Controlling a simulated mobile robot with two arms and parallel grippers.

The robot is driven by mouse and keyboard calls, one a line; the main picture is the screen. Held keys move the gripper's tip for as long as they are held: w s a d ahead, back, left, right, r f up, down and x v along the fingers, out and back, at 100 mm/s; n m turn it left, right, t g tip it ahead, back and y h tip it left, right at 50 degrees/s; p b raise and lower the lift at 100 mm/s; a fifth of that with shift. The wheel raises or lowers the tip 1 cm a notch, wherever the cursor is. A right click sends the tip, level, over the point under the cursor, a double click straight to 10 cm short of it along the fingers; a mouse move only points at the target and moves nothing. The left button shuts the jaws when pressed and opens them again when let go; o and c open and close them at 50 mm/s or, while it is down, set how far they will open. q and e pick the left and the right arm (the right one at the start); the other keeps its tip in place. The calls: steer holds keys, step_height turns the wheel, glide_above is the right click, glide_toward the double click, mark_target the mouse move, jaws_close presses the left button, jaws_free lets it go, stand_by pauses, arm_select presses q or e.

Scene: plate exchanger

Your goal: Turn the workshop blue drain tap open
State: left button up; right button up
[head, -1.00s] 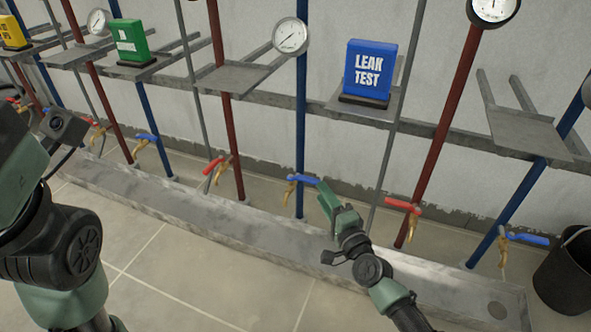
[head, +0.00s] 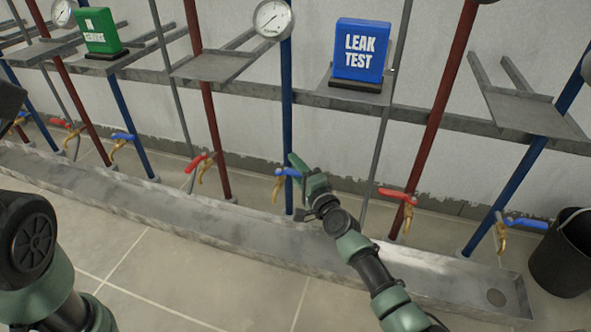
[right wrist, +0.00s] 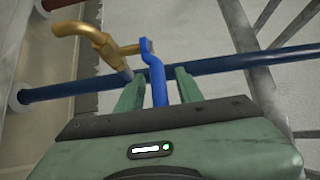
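A blue-handled brass tap (head: 287,172) is on the blue pipe left of the LEAK TEST sign. My right gripper (head: 302,170) is at this tap's handle. In the right wrist view the blue handle (right wrist: 158,86) lies between the two fingers (right wrist: 157,88), with a gap visible on each side, so the gripper is open around it. The brass body (right wrist: 100,40) is beyond the fingertips. Other blue-handled taps are at the left (head: 122,138) and right (head: 526,223). No label reading workshop is visible. My left arm shows at the left edge; its gripper is not visible.
Red-handled taps stand on either side, one at left (head: 196,160) and one at right (head: 398,195). A metal trough (head: 150,205) runs along the floor below. A black bucket (head: 562,255) stands at the right. A shelf holds the blue LEAK TEST sign (head: 362,50).

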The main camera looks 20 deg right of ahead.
jaws_close()
stand_by(1.4)
